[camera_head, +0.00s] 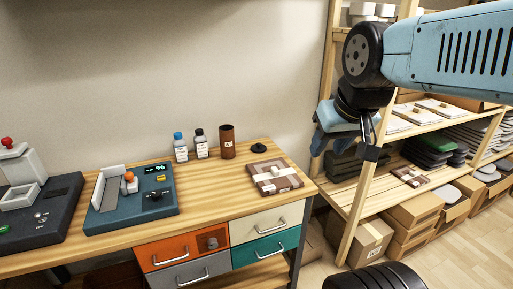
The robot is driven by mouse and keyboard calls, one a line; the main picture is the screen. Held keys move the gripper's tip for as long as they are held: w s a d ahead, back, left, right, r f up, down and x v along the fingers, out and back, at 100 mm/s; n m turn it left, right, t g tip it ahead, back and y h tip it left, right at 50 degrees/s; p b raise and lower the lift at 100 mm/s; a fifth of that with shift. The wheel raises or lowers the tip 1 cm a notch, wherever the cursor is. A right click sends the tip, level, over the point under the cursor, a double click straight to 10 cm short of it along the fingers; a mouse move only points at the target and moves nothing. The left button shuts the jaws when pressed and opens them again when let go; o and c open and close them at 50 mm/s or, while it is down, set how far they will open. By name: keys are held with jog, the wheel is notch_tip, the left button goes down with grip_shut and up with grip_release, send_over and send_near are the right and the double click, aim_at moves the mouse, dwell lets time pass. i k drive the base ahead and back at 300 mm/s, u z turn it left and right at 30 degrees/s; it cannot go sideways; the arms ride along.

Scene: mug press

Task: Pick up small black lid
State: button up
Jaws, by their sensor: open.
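The small black lid (258,176) lies flat on the wooden workbench (215,205), near its back right corner. It is a low dark disc with a small raised middle. My gripper (345,155) hangs in the air to the right of the lid, in front of the wooden shelf. Its jaws are open, and I see nothing between them. The gripper and the lid are well apart.
A brown cup (227,141), a black-capped bottle (201,143) and a blue-capped bottle (180,147) stand left. A teal machine (130,205) sits further left. The loaded shelf (362,200) stands right.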

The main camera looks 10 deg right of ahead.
aim_at(258, 147)
jog(key=u, duration=0.1)
jog(key=i, duration=0.9)
jog(key=z, duration=0.1)
